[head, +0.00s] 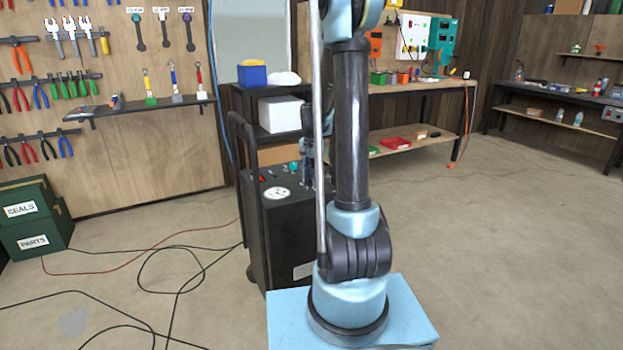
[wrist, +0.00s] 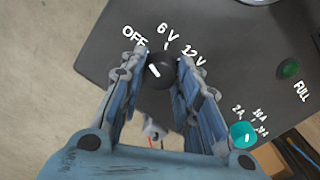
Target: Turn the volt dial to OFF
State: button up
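The volt dial (wrist: 162,70) is a round black knob with a white mark on the dark top of the charger cart (head: 285,240). Its labels read OFF, 6 V and 12 V. The white mark slants to the upper left, roughly towards the OFF label (wrist: 135,38). My gripper (wrist: 161,62) is over the panel, with one blue finger on each side of the dial. The fingertips are close to its sides; I cannot tell whether they touch it. In the head view my gripper (head: 308,150) is partly behind my arm, and the volt dial cannot be made out.
A teal knob (wrist: 243,134) with ampere labels and a green button (wrist: 289,68) marked FULL are to the right. The cart's black handle (head: 240,150) rises at its left. Cables (head: 180,265) lie on the floor. A shelf rack (head: 262,100) stands behind the cart.

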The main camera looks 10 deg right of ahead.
jog(key=shift+c, duration=1.3)
jog(key=shift+n, duration=0.4)
jog(key=o, duration=1.1)
jog(key=shift+r, duration=0.1)
notch_tip(320, 180, up, 12)
jog(key=shift+f, duration=0.15)
